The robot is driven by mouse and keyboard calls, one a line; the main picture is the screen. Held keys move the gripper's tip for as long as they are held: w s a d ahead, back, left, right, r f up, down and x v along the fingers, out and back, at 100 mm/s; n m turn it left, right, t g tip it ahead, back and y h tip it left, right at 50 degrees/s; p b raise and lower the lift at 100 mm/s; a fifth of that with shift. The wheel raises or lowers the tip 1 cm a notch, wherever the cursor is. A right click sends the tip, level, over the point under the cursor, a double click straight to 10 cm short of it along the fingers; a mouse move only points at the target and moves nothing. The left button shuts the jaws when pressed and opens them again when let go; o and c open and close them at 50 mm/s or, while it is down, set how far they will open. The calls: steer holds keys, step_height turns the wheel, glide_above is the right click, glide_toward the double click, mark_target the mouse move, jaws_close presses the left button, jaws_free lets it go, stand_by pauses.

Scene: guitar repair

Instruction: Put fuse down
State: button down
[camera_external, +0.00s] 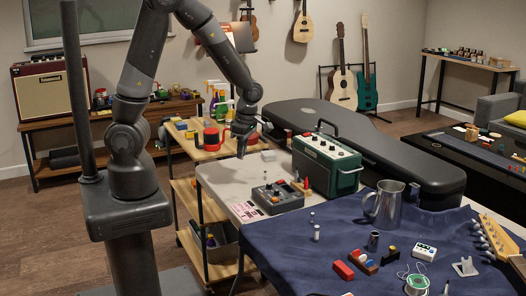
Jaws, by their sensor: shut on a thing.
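The fuse itself is too small and dark to make out between the fingertips. I cannot tell how high the fingertips are above the worktop.
A grey pedal box (278,196) sits in front of the green box, with a printed sheet (246,211) beside it. A black guitar case (375,145) lies behind. A metal pitcher (384,204) and several small parts stand on the blue cloth (290,250).

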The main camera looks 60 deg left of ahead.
steer(key=w+d+m, duration=0.1)
steer(key=d, duration=0.2)
steer(key=w+d+m, duration=0.1)
steer(key=d+m, duration=0.1)
steer(key=d, duration=0.2)
steer(key=w+d+m, duration=0.1)
steer(key=w+d, duration=0.1)
steer(key=d, duration=0.2)
steer(key=shift+w+d+r+m+t, duration=0.1)
steer(key=shift+d+r+m+t, duration=0.05)
steer(key=shift+m+t, duration=0.25)
steer(key=s+d+m+t, duration=0.1)
steer(key=s+d+m, duration=0.25)
steer(key=d, duration=0.85)
steer(key=s+d+m, duration=0.2)
steer(key=d+m, duration=0.3)
steer(key=d, duration=0.6)
steer(key=s+d+m+t, duration=0.1)
steer(key=s+d+m, duration=0.25)
steer(key=d, duration=0.85)
glide_above(330, 246)
steer(key=shift+m, duration=0.3)
step_height(330, 246, down, 7)
steer(key=shift+s+d+r, duration=0.1)
steer(key=shift+d, duration=0.05)
steer(key=shift+f, duration=2)
steer(key=shift+f, duration=0.1)
steer(key=c, duration=1.5)
jaws_free()
steer(key=shift+c, duration=0.2)
